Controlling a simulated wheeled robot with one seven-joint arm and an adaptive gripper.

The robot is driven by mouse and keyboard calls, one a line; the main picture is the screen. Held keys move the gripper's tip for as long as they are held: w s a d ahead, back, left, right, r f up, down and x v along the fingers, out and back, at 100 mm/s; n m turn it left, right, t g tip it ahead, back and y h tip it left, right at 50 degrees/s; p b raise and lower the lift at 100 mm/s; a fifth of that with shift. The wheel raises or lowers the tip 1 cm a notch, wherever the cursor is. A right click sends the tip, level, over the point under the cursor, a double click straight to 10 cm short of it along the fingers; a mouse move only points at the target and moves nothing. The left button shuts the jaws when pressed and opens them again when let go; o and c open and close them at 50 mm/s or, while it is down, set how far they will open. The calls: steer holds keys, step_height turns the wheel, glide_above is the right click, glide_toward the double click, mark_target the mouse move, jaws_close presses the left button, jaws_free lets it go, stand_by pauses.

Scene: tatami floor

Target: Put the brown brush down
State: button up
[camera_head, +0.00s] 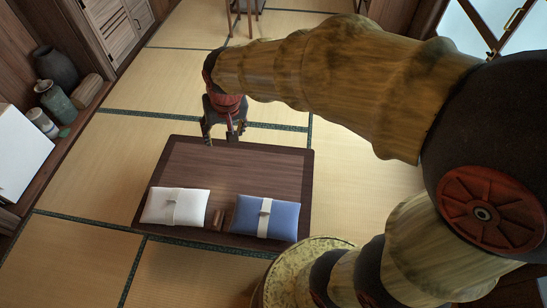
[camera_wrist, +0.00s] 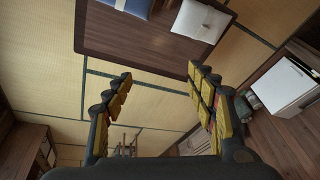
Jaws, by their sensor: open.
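A small brown item (camera_head: 215,220) lies on the low dark table between the white and blue cushions; it may be the brown brush, but it is too small to be sure. The low wooden table (camera_head: 235,170) also shows at the top of the wrist view (camera_wrist: 140,40). My gripper (camera_head: 223,136) hangs over the table's far edge in the head view, apart from the brown item. In the wrist view my gripper (camera_wrist: 160,76) has its fingers spread wide, with nothing between them.
A white cushion (camera_head: 160,206) and a blue cushion (camera_head: 282,220) lie along the table's near side. Vases (camera_head: 55,100) and a white panel (camera_head: 18,150) stand along the left wall. The table's far half is bare. Tatami is open around it.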

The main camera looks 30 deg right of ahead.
steer(key=s+d+r+n+t, duration=0.1)
steer(key=s+d+r, duration=0.1)
steer(key=s, duration=0.7)
steer(key=s+d+r+n, duration=0.1)
steer(key=s+d+r, duration=0.1)
steer(key=s+r, duration=0.3)
steer(key=s, duration=0.4)
steer(key=shift+s+d+r+t, duration=0.2)
steer(key=shift+s+t, duration=0.2)
steer(key=shift+o, duration=0.6)
steer(key=shift+d, duration=0.1)
